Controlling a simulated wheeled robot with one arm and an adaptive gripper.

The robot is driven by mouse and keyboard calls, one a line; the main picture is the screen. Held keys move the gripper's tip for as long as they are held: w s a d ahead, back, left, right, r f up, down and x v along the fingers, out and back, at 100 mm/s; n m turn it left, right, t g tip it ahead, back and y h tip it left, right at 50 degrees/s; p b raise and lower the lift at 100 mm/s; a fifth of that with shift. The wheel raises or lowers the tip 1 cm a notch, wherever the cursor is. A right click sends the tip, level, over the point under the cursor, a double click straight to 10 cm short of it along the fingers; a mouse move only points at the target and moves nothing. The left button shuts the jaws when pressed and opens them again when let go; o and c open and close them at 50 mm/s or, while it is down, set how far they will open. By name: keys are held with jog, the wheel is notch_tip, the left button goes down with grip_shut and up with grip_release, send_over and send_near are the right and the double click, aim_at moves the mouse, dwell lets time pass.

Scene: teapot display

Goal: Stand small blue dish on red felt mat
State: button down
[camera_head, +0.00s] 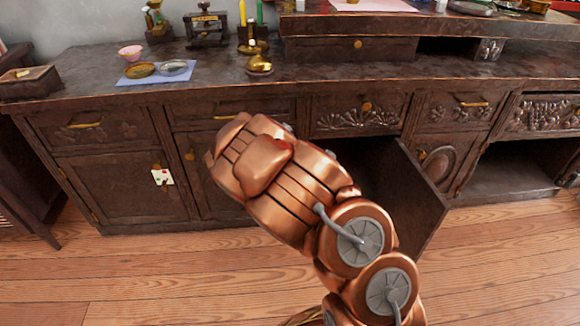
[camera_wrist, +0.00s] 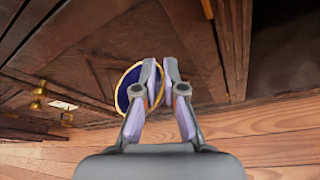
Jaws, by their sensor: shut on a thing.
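The small blue dish (camera_wrist: 122,97), dark blue with a gold rim, shows in the wrist view, tilted up on edge. My gripper (camera_wrist: 160,68) is shut on the dish's rim, with the dish mostly to the left of the fingers. Part of the dish is hidden behind the left finger. In the head view, my copper arm hides the gripper and the dish. I cannot make out a red felt mat in either view; a pale pink sheet (camera_head: 362,5) lies on the raised shelf at the top.
A long dark cabinet spans the head view, with an open door (camera_head: 415,195) right of my arm. On its top, a blue mat (camera_head: 130,82) bears dishes, with a pink bowl (camera_head: 131,52) behind. A brass pot (camera_head: 259,64) stands near the middle. The counter right of it is clear.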

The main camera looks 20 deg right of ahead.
jog(key=w+a+r+n+y, duration=0.2)
jog(key=a+r, duration=0.6)
jog(key=a, duration=0.2)
jog(key=shift+a, duration=0.35)
jog(key=shift+w+r, duration=0.1)
